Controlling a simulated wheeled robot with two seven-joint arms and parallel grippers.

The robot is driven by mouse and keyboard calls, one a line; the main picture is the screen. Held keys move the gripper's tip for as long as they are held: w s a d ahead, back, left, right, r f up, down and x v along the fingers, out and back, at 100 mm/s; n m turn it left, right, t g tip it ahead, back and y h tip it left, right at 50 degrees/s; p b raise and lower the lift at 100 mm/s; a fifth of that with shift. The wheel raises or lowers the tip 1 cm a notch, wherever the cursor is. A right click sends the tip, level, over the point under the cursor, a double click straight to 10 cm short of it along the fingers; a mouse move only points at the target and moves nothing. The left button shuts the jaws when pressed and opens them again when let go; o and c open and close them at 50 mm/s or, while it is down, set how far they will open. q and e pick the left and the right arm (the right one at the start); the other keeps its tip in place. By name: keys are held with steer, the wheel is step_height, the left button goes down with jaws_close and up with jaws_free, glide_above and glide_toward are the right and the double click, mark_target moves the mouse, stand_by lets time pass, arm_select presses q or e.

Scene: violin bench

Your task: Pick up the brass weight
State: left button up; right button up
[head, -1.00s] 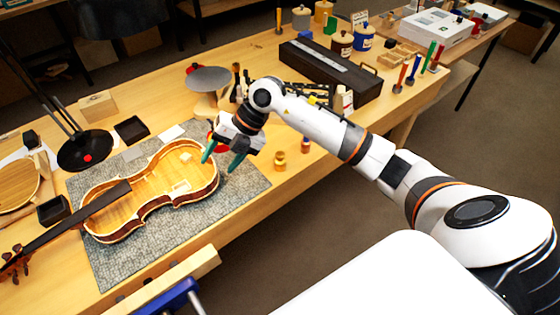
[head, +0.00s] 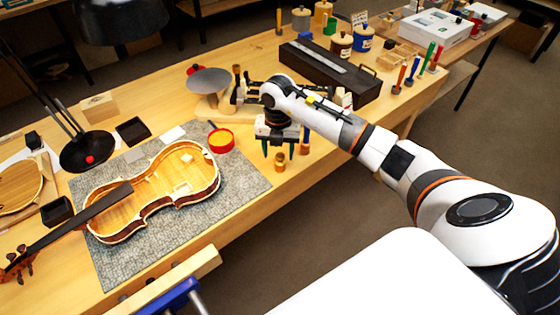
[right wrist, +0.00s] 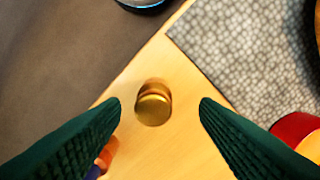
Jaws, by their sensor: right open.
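A small brass weight (head: 280,162) stands upright on the bench near its front edge, just right of the grey mat. My right gripper (head: 278,151) points down above it, open and empty. In the right wrist view the brass weight (right wrist: 153,106) shows from above, between and beyond the two green fingers, closer to the left one. The fingers do not touch it. My left gripper is not in view.
A small orange-and-blue object (head: 305,142) stands close right of the weight. A red-rimmed round tin (head: 221,141) and a violin body (head: 160,190) lie to the left. A long dark box (head: 330,70) stands behind.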

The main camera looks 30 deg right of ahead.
mark_target(280, 155)
steer(key=f, duration=0.4)
steer(key=shift+s+d+f+p, duration=0.15)
steer(key=shift+s+f+p, duration=0.05)
steer(key=shift+p, duration=0.2)
steer(key=shift+c, duration=0.4)
jaws_close()
